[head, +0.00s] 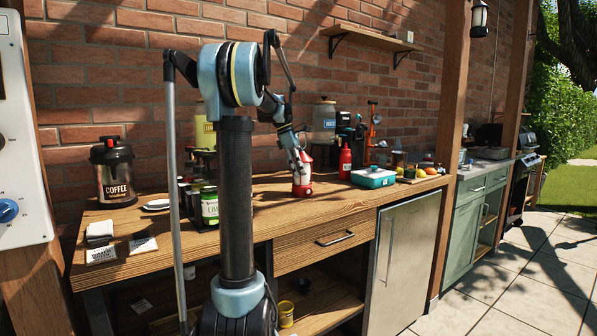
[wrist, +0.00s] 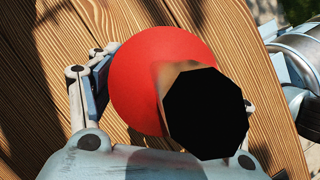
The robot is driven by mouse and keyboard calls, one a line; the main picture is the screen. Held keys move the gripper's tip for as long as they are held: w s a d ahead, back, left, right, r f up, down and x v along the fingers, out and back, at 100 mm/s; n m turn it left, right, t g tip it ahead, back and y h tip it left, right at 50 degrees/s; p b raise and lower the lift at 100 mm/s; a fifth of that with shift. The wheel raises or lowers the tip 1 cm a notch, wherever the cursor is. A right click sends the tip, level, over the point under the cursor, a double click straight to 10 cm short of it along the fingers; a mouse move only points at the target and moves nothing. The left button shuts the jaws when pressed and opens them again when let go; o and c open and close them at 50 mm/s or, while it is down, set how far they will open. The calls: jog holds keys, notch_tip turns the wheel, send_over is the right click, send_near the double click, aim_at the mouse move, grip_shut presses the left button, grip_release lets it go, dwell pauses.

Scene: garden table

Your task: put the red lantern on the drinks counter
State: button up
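In the head view, a small red and white object (head: 301,188), which looks like the red lantern, is at the top of the long wooden counter (head: 240,262), under my gripper (head: 300,172). In the wrist view, a round red top (wrist: 136,75) with a black many-sided part (wrist: 205,113) lies between the fingers of my gripper (wrist: 172,85). The left finger is close against the red edge. The right finger is mostly hidden behind the black part. I cannot tell whether the fingers press on it.
A coffee urn (head: 113,175) stands at the counter's left end. Green-labelled jars (head: 209,206) stand near my arm. A red bottle (head: 345,160) and a teal box (head: 373,177) stand right of the lantern. A green cabinet (head: 478,215) adjoins at right.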

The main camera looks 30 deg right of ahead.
jog(key=shift+r, duration=0.1)
dwell(0.3)
jog(key=v, duration=1.2)
jog(key=shift+d, duration=0.1)
